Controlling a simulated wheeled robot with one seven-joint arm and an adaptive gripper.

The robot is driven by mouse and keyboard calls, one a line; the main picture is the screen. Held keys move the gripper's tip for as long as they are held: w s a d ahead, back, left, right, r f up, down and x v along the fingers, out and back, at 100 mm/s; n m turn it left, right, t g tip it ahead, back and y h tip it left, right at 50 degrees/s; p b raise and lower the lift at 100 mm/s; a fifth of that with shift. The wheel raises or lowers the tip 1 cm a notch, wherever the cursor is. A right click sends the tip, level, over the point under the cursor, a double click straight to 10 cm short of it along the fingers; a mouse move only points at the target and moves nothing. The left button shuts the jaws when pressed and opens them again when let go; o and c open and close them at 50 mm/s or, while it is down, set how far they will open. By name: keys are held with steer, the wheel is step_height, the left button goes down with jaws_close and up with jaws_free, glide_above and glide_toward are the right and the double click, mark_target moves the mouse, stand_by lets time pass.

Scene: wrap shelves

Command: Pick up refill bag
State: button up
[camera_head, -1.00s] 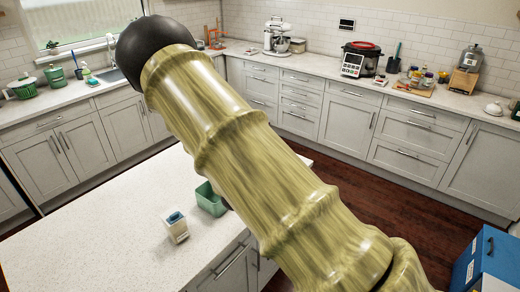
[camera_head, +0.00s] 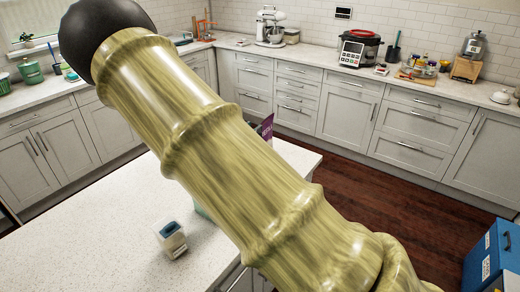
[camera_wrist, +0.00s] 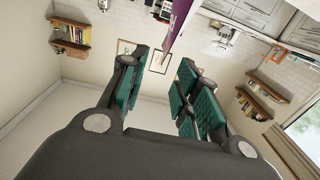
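A purple packet, which looks like the refill bag, peeks out from behind my arm in the head view (camera_head: 265,127). Most of it is hidden there. In the wrist view the purple bag (camera_wrist: 178,28) hangs in from the top edge, beyond the fingertips. My gripper (camera_wrist: 164,62) has dark fingers with teal pads, spread apart, with a clear gap between them. The bag lies past the tips, nearer the right finger in the picture. I cannot tell whether it touches. The head view hides my gripper behind my arm.
A white box with a blue top (camera_head: 172,239) stands on the speckled white island counter (camera_head: 90,240). A green container (camera_head: 202,212) is mostly hidden behind my arm. A blue box (camera_head: 493,258) stands at lower right. Dark wooden floor (camera_head: 385,200) is open between island and cabinets.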

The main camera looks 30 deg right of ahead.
mark_target(266, 119)
steer(key=x, duration=0.2)
steer(key=p+x, duration=0.1)
steer(key=x, duration=0.2)
steer(key=shift+w+d+f+p, duration=0.25)
steer(key=shift+d+f+p, duration=0.05)
steer(key=shift+d+p, duration=0.1)
steer(key=shift+w+d+r+p, duration=0.15)
steer(key=shift+w+d+p, duration=0.15)
steer(key=shift+p, duration=0.1)
steer(key=p+x, duration=0.2)
steer(key=x, duration=0.1)
steer(key=shift+w+d+r, duration=0.1)
steer(key=shift+w+d, duration=0.05)
steer(key=shift+w, duration=0.15)
steer(key=shift+w+d+p, duration=0.15)
steer(key=shift+d+p, duration=0.15)
steer(key=shift+d, duration=0.05)
jaws_close()
